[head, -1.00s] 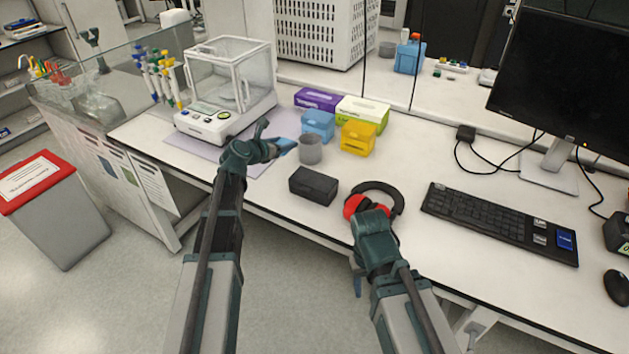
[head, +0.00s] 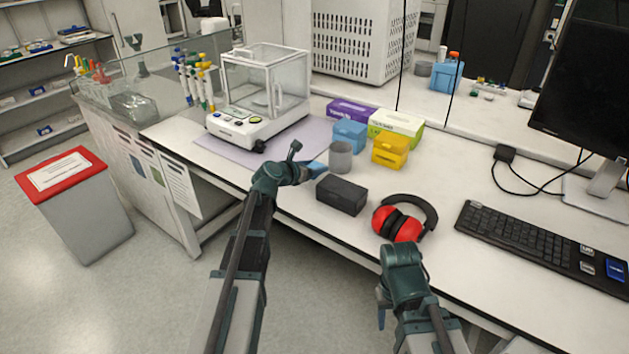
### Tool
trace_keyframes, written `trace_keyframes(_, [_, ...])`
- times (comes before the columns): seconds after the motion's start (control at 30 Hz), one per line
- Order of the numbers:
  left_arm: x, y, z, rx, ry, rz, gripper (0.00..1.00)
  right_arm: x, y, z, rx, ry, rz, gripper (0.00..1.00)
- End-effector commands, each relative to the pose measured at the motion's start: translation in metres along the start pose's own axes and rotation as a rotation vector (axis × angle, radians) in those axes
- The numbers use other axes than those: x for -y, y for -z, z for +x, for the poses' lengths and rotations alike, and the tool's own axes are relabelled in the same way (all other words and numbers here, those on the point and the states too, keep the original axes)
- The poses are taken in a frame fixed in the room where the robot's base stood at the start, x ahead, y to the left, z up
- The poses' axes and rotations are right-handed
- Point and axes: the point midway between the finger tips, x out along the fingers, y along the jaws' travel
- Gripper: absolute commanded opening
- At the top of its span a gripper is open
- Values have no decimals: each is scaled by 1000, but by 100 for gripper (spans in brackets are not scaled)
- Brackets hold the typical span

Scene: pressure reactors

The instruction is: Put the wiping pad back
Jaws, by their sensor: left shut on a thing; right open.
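A small blue piece, which looks like the wiping pad (head: 319,167), sits at the tip of my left gripper (head: 306,167). The gripper is shut on it and holds it beside the grey cup (head: 340,157), to its left and near the bench's front edge. The pad is partly hidden by the fingers, and I cannot tell whether it touches the cup. My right gripper (head: 383,306) is open and empty, low in front of the bench edge below the red earmuffs (head: 397,225). Its fingers are mostly hidden by the wrist.
A black box (head: 342,195) lies in front of the cup. Blue (head: 349,134) and yellow (head: 390,150) boxes stand behind it, with glove boxes (head: 396,125) farther back. A balance (head: 262,100) stands on a lilac mat (head: 211,146). The keyboard (head: 530,242) is at right.

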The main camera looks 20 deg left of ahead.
Motion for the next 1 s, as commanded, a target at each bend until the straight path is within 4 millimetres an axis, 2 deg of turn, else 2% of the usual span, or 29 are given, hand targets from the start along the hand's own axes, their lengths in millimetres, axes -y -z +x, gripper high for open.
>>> trace_keyframes(0.33, [0, 35, 15, 0, 0, 0, 7, 4, 2, 38, 0, 0, 0, 50])
trace_keyframes(0.77, [0, 37, 16, 0, 0, 0, 7, 4, 2, 40, 0, 0, 0, 50])
trace_keyframes(0.8, [0, 37, 15, 0, 0, 0, 62, 4, 2, 39, 0, 0, 0, 50])
trace_keyframes(0.93, [0, 36, 15, 0, 0, 0, 86, 4, 2, 39, 0, 0, 0, 50])
trace_keyframes(1.0, [0, 36, 15, 0, 0, 0, 89, 4, 2, 39, 0, 0, 0, 50])
